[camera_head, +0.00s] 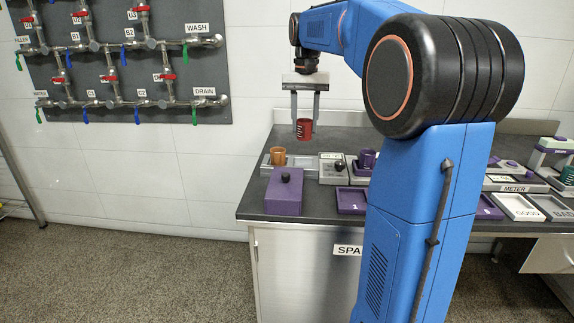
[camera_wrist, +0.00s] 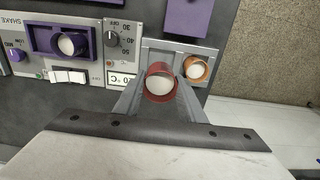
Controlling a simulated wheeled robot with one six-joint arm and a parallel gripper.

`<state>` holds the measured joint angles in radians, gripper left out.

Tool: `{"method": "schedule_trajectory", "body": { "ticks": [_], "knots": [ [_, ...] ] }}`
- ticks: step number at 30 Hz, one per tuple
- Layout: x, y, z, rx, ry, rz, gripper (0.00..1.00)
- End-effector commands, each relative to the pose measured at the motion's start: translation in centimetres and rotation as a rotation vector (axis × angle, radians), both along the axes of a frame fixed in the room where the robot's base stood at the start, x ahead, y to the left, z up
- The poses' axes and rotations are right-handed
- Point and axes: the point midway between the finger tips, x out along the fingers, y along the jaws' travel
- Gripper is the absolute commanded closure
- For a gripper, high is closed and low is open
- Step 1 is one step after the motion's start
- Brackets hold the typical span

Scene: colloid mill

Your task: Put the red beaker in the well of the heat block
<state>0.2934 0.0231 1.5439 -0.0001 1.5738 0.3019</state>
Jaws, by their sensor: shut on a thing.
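The red beaker (camera_head: 304,129) is held upright in the air above the bench by my gripper (camera_head: 305,118), with one finger on each side. In the wrist view the red beaker (camera_wrist: 160,97) shows pale contents, between the fingers of my gripper (camera_wrist: 160,84). The heat block (camera_head: 265,165) is a grey block on the bench, below and left of the beaker; it also shows in the wrist view (camera_wrist: 177,45). An orange beaker (camera_head: 278,156) stands at the block and also shows in the wrist view (camera_wrist: 196,69).
A dial panel (camera_head: 333,168) sits right of the block, with a shaker holding a purple beaker (camera_head: 367,158) beyond it. A purple box with a black knob (camera_head: 284,192) stands in front. The wall carries pipes and valves (camera_head: 130,65). My arm hides the bench's middle.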

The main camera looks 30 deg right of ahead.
Motion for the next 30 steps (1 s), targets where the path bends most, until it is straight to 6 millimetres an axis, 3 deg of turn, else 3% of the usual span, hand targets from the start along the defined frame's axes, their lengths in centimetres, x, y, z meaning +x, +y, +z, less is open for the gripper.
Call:
{"method": "schedule_trajectory", "body": {
  "ticks": [9,17,24,30],
  "knots": [
    [-0.1,0.0,-4.7,0.0,0.002,0.002,0.86],
    [0.0,0.0,-6.4,0.0,0.002,0.002,0.86],
    [0.0,0.0,-9.4,0.0,0.002,0.001,0.86],
    [0.0,0.0,-9.6,0.0,0.0,0.001,0.86]
  ]
}}
